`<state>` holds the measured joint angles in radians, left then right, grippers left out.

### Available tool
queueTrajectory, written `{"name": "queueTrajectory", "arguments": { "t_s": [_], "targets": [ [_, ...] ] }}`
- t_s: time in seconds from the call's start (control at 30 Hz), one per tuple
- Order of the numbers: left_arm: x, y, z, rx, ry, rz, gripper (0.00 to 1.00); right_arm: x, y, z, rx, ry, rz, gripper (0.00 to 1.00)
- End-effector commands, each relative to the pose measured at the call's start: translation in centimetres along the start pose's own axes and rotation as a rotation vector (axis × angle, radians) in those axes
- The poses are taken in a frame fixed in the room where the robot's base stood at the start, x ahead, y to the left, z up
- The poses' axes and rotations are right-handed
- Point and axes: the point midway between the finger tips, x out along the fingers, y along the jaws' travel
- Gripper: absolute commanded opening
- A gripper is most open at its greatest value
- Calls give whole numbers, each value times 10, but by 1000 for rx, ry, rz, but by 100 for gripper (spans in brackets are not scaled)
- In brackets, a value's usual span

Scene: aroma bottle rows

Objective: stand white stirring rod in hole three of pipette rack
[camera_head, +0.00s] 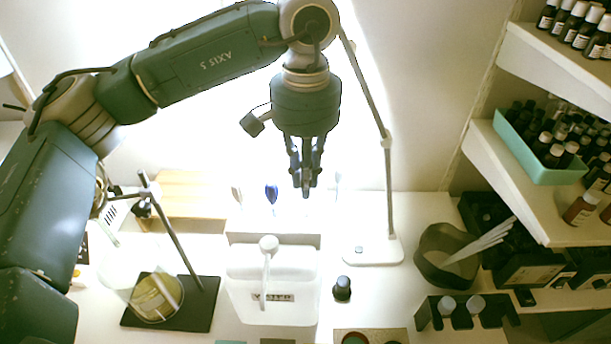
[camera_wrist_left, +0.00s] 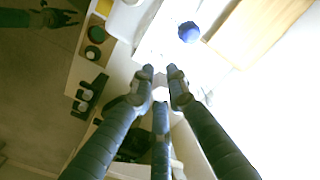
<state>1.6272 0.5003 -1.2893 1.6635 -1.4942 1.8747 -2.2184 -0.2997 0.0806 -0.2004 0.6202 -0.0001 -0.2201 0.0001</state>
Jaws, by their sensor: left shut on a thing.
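My left gripper (camera_head: 306,190) hangs fingers-down above the back of the bench, in front of the bright wall. Its fingers are shut on a small pale thing (camera_wrist_left: 160,92), seen between the fingertips in the wrist view. It fits the white stirring rod, but glare hides its length. The pale pipette rack (camera_head: 275,239) seems to stand below, behind the water bottle. A blue bulb (camera_head: 271,193) and a pale bulb (camera_head: 237,194) rise there; the rack's holes cannot be made out. My right gripper (camera_wrist_left: 65,18) shows small and dark in the wrist view; its opening is unclear.
A white water bottle (camera_head: 270,290) stands in front of the rack. A lamp base (camera_head: 373,250) with its upright pole is at right. A clamp stand (camera_head: 195,308) is at left, a wooden board (camera_head: 190,190) behind.

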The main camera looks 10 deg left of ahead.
Motion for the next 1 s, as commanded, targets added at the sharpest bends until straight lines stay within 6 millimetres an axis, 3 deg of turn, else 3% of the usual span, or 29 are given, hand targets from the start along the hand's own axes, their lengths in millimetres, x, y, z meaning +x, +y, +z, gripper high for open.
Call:
{"name": "queueTrajectory", "arguments": {
  "t_s": [0.7, 1.0],
  "targets": [
    [21, 0, 0, 0, 0, 0, 0, 18, 0, 2, 1, 0, 0, 40],
    [21, 0, 0, 0, 0, 0, 0, 18, 0, 2, 1, -1, 0, 40]
  ]
}}
